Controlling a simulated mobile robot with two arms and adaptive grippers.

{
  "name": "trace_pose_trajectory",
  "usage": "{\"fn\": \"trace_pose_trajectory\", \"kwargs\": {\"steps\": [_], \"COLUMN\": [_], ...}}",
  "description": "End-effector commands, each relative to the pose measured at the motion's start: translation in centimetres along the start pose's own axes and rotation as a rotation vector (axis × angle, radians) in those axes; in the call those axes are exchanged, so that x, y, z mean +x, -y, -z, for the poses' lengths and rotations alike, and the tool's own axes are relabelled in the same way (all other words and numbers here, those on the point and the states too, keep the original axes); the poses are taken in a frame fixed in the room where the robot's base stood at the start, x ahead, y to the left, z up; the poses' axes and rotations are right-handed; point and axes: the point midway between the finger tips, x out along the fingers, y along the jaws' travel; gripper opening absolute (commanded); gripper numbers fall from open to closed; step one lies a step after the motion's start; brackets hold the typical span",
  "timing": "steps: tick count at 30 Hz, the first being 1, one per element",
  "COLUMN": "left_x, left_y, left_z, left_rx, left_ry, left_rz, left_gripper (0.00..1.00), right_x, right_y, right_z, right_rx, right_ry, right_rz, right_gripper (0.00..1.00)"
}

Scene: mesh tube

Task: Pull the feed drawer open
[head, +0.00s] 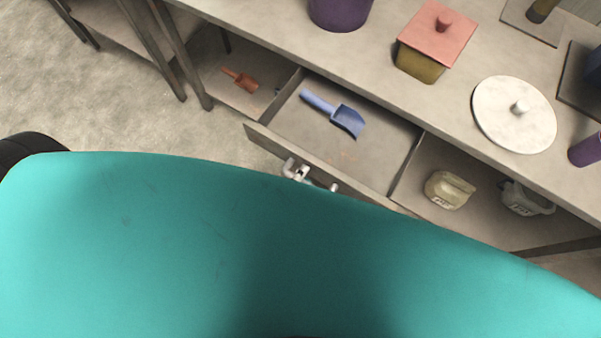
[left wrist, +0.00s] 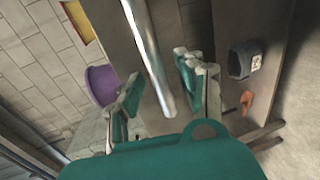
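The feed drawer (head: 290,122) stands pulled out from under the counter, with its inside showing from above. A blue scoop (head: 346,119) lies in it. The drawer's metal bar handle (left wrist: 150,60) shows in the left wrist view; in the head view my teal body hides it. My left gripper (head: 312,178) is at the outer side of the drawer front, mostly hidden by my body. In the left wrist view its fingers (left wrist: 160,92) are apart, with the bar between them and a gap visible on the left side. My right gripper is in neither view.
The counter holds a purple pot (head: 340,10), a pink-lidded box (head: 437,40) and a round white lid (head: 514,115). On the shelf below are a small orange scoop (head: 241,80), a beige jug (head: 448,190) and a grey jug (head: 526,198).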

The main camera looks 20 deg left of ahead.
Motion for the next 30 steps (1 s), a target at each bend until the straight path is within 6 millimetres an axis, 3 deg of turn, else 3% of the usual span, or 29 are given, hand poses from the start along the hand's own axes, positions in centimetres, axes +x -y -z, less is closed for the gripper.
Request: {"fn": "trace_pose_trajectory", "kwargs": {"steps": [5,12,18,30], "left_x": [-2.6,-7.8,-10.8,-11.7], "left_y": [0.1,0.1,0.0,-0.1], "left_z": [0.0,-0.1,0.0,0.0], "left_rx": [0.001,0.000,0.000,-0.001], "left_ry": [0.002,0.003,0.002,0.000], "left_rz": [0.004,0.004,0.001,-0.002], "left_gripper": [0.38,0.38,0.38,0.38], "right_x": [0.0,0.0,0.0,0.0], "right_y": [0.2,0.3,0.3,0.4], "right_z": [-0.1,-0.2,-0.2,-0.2], "right_rx": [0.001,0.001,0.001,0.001], "right_ry": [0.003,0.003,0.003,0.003], "right_rz": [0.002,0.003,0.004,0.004], "right_gripper": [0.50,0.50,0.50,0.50]}}
